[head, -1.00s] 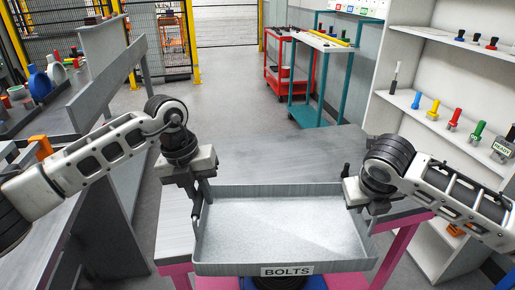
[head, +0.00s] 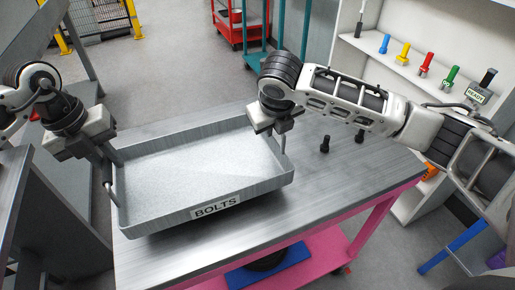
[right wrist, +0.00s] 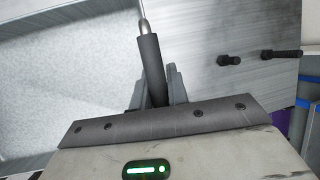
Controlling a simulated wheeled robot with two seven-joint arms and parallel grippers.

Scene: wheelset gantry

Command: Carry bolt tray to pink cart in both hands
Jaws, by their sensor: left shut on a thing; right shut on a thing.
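The bolt tray (head: 190,165) is a shallow grey tray with a "BOLTS" label on its front wall; it looks empty. It is over the grey top of the pink cart (head: 310,205), near its left end; I cannot tell whether it touches the top. My left gripper (head: 108,172) is shut on the handle at the tray's left side. My right gripper (head: 279,141) is shut on the handle at its right side. In the right wrist view the dark handle (right wrist: 150,65) sits between the fingers (right wrist: 155,92), with the tray (right wrist: 60,80) to the left.
Two black bolts (head: 325,145) stand on the cart top right of the tray; they also show in the right wrist view (right wrist: 230,60). Shelves (head: 400,60) with coloured items stand at the right. A grey bench (head: 30,225) is at the left. Red and teal carts stand behind.

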